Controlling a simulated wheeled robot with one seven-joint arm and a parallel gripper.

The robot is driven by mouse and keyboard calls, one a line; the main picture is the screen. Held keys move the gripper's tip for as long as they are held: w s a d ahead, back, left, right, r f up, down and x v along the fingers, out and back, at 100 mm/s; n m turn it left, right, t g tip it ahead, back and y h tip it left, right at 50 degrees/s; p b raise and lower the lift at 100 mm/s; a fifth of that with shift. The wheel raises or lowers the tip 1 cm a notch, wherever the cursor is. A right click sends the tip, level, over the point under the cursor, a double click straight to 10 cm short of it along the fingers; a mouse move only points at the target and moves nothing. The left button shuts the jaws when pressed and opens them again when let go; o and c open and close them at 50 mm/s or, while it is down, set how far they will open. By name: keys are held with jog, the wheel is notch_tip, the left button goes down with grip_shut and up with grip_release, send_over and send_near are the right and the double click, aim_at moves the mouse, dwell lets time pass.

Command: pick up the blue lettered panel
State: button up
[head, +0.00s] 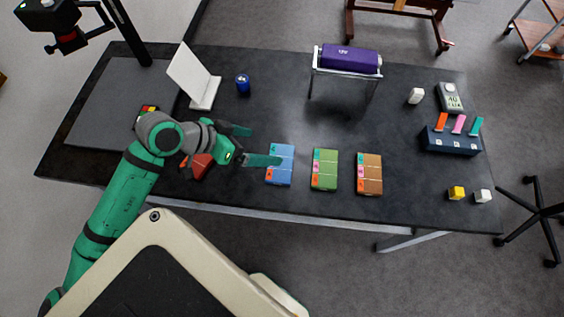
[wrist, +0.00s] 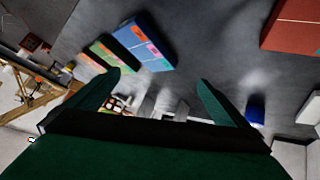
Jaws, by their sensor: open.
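The blue lettered panel (head: 281,168) lies flat near the front edge of the dark table in the head view, left of a green panel and a brown panel. Small coloured lettered tabs run down its left side. It also shows in the wrist view (wrist: 139,42), left of centre and beyond the fingers. My gripper (head: 256,145) is open and empty, its green fingers spread. In the head view one fingertip overlaps the blue panel's left edge; I cannot tell whether they touch. In the wrist view the gripper (wrist: 160,82) has the panel outside the gap between its fingers.
The green panel (head: 325,170) and brown panel (head: 369,174) lie to the right. A red panel (head: 200,165) lies partly behind my arm. A blue can (head: 243,83), a white stand (head: 196,80) and a purple roll on a rack (head: 350,60) stand farther back. The table's middle is clear.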

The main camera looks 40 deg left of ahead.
notch_tip(320, 180, up, 5)
jog(key=d+m+g, duration=0.2)
jog(key=m+g, duration=0.3)
jog(key=m, duration=0.5)
jog(key=x, duration=0.5)
jog(key=shift+s+a+f, duration=0.15)
jog(key=shift+s+f, duration=0.05)
jog(key=shift+s, duration=0.05)
jog(key=shift+a+x, duration=0.15)
jog(key=shift+x, duration=1.25)
jog(key=shift+a+x, duration=0.1)
jog(key=shift+x, duration=1.3)
jog(key=shift+f, duration=0.1)
jog(key=c, duration=0.8)
jog(key=shift+g+y, duration=0.3)
